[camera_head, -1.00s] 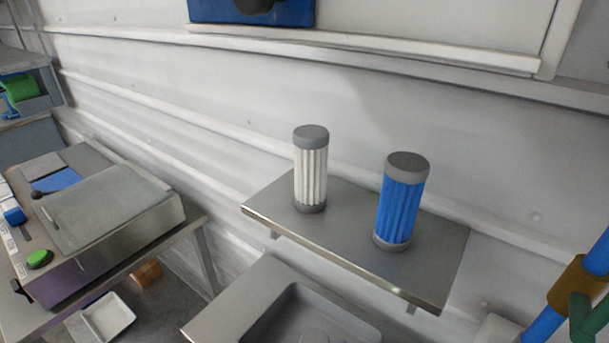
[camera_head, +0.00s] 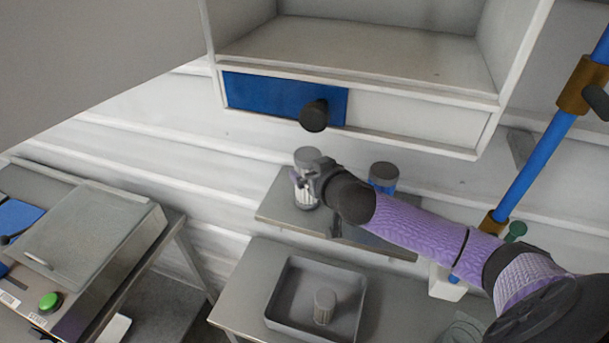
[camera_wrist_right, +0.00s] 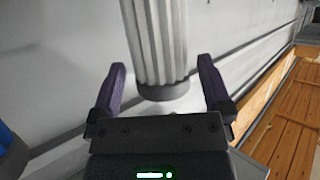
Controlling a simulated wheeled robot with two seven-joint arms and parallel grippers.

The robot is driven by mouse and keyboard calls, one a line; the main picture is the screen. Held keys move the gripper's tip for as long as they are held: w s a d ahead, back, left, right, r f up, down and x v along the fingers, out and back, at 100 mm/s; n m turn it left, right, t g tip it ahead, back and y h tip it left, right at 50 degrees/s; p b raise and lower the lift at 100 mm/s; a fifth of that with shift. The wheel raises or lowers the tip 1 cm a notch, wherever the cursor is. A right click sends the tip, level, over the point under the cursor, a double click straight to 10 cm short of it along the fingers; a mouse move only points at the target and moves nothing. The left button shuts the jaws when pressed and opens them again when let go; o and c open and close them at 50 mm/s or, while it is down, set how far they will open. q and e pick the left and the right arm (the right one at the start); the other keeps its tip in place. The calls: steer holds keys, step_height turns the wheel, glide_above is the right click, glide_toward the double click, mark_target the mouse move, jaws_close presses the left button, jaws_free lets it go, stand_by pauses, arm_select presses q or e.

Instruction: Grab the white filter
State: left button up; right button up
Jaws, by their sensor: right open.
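The white filter (camera_head: 307,196) stands upright on the metal wall shelf (camera_head: 275,213), with a grey cap on top. My right gripper (camera_head: 304,184) is at the filter, its arm coming in from the right and covering part of it. In the right wrist view the filter's white pleats and grey end (camera_wrist_right: 160,60) sit between the two dark fingers of the right gripper (camera_wrist_right: 160,85). The fingers are open, with a gap on each side of the filter. My left gripper is not in view.
A blue filter (camera_head: 384,177) stands to the right on the same shelf, partly hidden by my right arm. A cabinet with a blue drawer (camera_head: 280,98) and black knob hangs above. Below is a grey tray (camera_head: 275,303) holding a small cylinder.

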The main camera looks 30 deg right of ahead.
steer(key=x, duration=0.3)
steer(key=shift+f, duration=0.1)
steer(key=c, duration=1.2)
